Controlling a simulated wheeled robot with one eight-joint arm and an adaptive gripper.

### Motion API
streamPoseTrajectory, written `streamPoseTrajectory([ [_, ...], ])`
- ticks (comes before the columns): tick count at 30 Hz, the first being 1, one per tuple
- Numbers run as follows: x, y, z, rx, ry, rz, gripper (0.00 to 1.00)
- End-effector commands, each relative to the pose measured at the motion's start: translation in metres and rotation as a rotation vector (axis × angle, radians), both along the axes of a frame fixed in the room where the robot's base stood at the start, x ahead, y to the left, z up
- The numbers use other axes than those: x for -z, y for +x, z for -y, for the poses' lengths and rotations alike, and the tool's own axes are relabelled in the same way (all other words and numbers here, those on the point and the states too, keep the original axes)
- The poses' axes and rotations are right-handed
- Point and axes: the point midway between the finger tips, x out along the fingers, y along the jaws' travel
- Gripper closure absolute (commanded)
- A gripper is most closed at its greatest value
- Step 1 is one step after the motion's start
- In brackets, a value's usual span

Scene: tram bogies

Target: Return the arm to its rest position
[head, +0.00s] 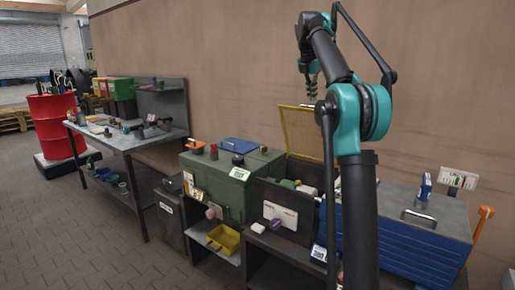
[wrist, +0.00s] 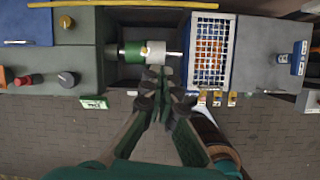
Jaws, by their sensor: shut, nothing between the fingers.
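My arm rises at the right of the head view and bends over at the top. My gripper (head: 312,92) hangs down from it, in front of the brown wall and above the bench row. In the wrist view the fingers of my gripper (wrist: 158,76) come together and hold nothing. A green and white cylinder (wrist: 135,53) lies in an open dark compartment just beyond the fingertips in the picture. I cannot tell the height between them.
A green box (head: 232,172) with knobs stands left of the open compartment with a raised yellow mesh lid (head: 300,132). A blue chest (head: 410,245) is at the right. A workbench (head: 120,138) and red drum (head: 55,125) stand further left. The floor (head: 90,240) in front is clear.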

Motion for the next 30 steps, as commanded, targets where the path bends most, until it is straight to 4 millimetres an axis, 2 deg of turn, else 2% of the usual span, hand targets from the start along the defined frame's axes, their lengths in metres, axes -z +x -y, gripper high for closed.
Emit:
streamPoseTrajectory([
  [8,0.037,-0.014,-0.003,0.234,0.099,0.053,1.00],
  [11,0.060,-0.026,-0.004,0.359,0.153,0.080,1.00],
  [14,0.093,-0.046,-0.006,0.527,0.225,0.112,1.00],
  [20,0.180,-0.110,-0.010,0.926,0.393,0.177,1.00],
  [23,0.227,-0.152,-0.013,1.129,0.478,0.203,1.00],
  [26,0.275,-0.199,-0.016,1.333,0.561,0.225,1.00],
  [30,0.342,-0.271,-0.019,1.609,0.670,0.246,1.00],
])
